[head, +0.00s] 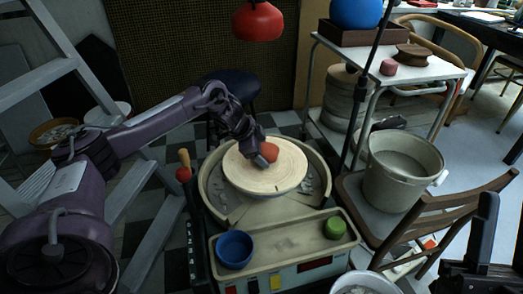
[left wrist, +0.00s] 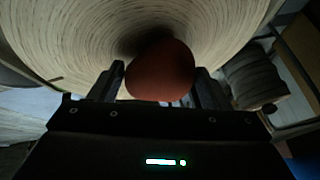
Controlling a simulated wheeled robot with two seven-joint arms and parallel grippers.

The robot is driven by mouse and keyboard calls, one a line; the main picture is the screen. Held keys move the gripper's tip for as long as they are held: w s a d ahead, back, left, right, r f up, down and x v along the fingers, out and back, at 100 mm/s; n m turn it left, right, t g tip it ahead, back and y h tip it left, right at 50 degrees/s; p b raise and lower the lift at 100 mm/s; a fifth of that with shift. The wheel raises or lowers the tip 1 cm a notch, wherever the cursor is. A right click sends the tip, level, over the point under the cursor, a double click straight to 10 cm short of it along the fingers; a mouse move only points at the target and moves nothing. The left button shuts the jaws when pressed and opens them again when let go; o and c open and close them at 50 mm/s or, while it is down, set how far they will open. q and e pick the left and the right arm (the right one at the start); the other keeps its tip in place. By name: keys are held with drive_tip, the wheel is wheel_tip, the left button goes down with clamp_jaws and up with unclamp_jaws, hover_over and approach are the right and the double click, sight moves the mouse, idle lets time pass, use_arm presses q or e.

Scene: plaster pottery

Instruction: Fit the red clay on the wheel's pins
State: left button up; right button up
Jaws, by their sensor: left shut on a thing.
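The red clay (head: 269,151) is a rounded reddish lump over the pale wooden disc of the wheel (head: 275,183). My left gripper (head: 260,156) is shut on it, coming in from the left. In the left wrist view the clay (left wrist: 160,70) sits between the two fingers of the gripper (left wrist: 155,88), with the ringed disc (left wrist: 60,30) close behind it. I cannot tell whether the clay touches the disc. The pins do not show. A dark part of my right gripper (head: 482,245) shows at the lower right edge; its fingertips are unclear.
A splash pan (head: 213,207) surrounds the disc. On the wheel's front tray stand a blue bowl (head: 234,250) and a green piece (head: 335,227). A bucket (head: 398,175) stands on a wooden chair (head: 440,215) at right. A red lamp (head: 258,22) hangs above.

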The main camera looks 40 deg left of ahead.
use_arm(q)
drive_tip(key=shift+w+r+p, duration=0.1)
drive_tip(key=shift+r+p, duration=0.15)
drive_tip(key=shift+p, duration=0.55)
idle(0.6)
drive_tip(key=shift+f, duration=0.95)
idle(1.2)
drive_tip(key=shift+f, duration=0.2)
